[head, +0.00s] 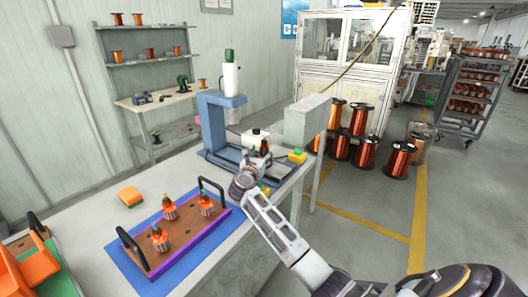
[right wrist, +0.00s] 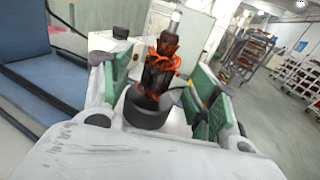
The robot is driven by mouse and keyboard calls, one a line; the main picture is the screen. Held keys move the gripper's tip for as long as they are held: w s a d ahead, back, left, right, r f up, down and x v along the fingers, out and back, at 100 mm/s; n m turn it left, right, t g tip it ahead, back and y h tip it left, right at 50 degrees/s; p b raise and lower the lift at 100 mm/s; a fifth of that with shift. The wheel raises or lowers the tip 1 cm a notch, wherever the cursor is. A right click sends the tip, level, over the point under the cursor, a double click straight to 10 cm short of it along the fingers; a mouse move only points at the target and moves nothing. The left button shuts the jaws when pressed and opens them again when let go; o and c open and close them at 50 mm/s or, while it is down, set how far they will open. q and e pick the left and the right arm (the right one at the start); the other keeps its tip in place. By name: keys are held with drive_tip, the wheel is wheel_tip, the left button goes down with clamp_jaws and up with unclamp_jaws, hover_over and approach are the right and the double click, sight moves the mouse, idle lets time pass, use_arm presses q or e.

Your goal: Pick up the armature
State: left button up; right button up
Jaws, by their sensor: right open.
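An armature with orange windings and a pale shaft stands upright on a dark round base (right wrist: 147,112) in the right wrist view; the armature (right wrist: 160,65) is between the green-padded fingers of my right gripper (right wrist: 160,82). The fingers are open, with visible gaps to it. In the head view this armature (head: 264,147) is at the blue press (head: 222,125), with my right gripper (head: 252,170) just in front. Three more armatures stand on a brown tray (head: 186,234): one at the back (head: 169,208), one at right (head: 206,203), one in front (head: 159,240). My left gripper is out of view.
The tray has black handles and lies on a blue mat (head: 120,259). An orange-yellow object (head: 130,197) lies behind it. An orange bin (head: 18,268) is at the left. A green-and-yellow block (head: 297,156) sits right of the press. Copper spools (head: 366,152) stand on the floor beyond.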

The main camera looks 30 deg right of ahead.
drive_tip(key=shift+x, duration=1.45)
drive_tip(key=c, duration=1.2)
